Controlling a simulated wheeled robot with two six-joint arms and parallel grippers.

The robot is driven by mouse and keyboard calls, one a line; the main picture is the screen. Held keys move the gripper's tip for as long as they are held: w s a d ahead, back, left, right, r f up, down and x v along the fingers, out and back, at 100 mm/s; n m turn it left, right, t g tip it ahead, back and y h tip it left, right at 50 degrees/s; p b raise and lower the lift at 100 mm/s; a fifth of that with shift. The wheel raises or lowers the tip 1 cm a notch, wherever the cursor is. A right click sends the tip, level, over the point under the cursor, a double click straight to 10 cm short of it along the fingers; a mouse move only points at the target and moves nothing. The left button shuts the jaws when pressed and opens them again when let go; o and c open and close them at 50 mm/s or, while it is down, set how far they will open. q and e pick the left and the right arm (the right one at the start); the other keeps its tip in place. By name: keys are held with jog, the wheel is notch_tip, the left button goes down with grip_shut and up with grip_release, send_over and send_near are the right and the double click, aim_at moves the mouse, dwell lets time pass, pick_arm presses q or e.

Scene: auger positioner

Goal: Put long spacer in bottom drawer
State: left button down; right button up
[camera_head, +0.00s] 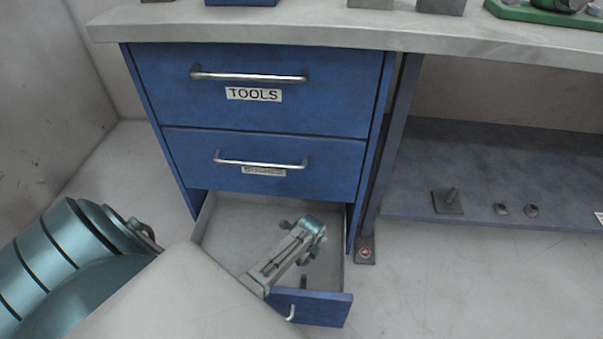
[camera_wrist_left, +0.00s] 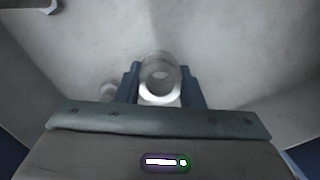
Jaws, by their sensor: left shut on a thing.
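The bottom drawer (camera_head: 228,217) is pulled open, with its blue front (camera_head: 328,308) standing out toward me. My left gripper (camera_head: 309,229) reaches into the space over the open drawer. In the left wrist view, my left gripper (camera_wrist_left: 158,82) is shut on the long spacer (camera_wrist_left: 160,92), a pale hollow cylinder seen nearly end-on between the blue fingers. The drawer floor shows behind it. I cannot tell whether the spacer touches the floor. In the head view the spacer is mostly hidden by the gripper. My right gripper is not in view.
Two shut blue drawers, the upper labelled TOOLS (camera_head: 253,94), are above the open one. The bench top (camera_head: 300,27) overhangs them. A bench leg (camera_head: 393,140) stands just right. A lower shelf (camera_head: 480,165) holds several small parts.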

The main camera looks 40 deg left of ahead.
pick_arm(q)
notch_tip(320, 180, down, 4)
jog(key=shift+r+b, duration=0.25)
jog(key=shift+b, duration=0.65)
jog(key=c, duration=1)
grip_release()
jog(key=shift+f, duration=0.1)
jog(key=shift+o, duration=0.2)
